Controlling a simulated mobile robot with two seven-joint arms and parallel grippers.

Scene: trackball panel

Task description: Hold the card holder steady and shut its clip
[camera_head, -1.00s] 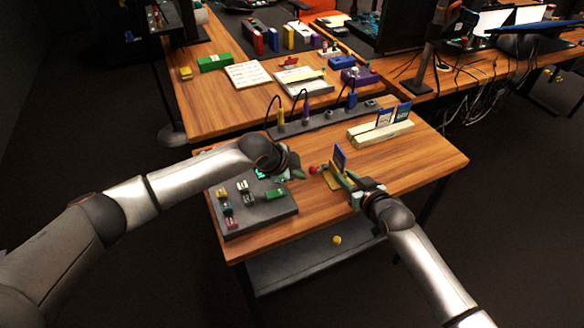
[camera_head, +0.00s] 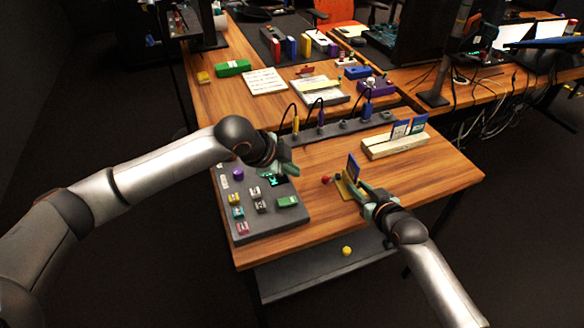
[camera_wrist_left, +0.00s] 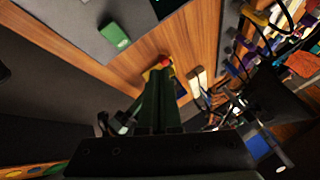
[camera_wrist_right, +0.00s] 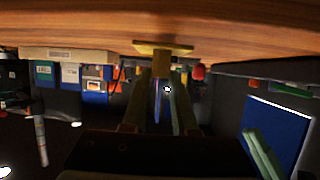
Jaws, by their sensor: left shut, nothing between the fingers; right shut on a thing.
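The card holder (camera_head: 345,190) has a yellow base and stands on the near table with a blue card (camera_head: 353,168) upright in it. A red knob (camera_head: 326,180) shows at its left side. My right gripper (camera_head: 363,192) is shut on the holder from the right. In the right wrist view the holder's yellow stem (camera_wrist_right: 161,63) is between the fingers, base against the wood. My left gripper (camera_head: 290,169) is shut and empty, left of the knob and apart from it. In the left wrist view the fingers partly hide the holder (camera_wrist_left: 152,73). I cannot tell the clip's state.
A grey panel (camera_head: 262,228) with several coloured blocks lies at the table's left. A pale rack (camera_head: 385,151) with upright cards stands at the back right. A grey strip with cables (camera_head: 345,128) runs along the back. A yellow ball (camera_head: 347,251) is on the lower shelf.

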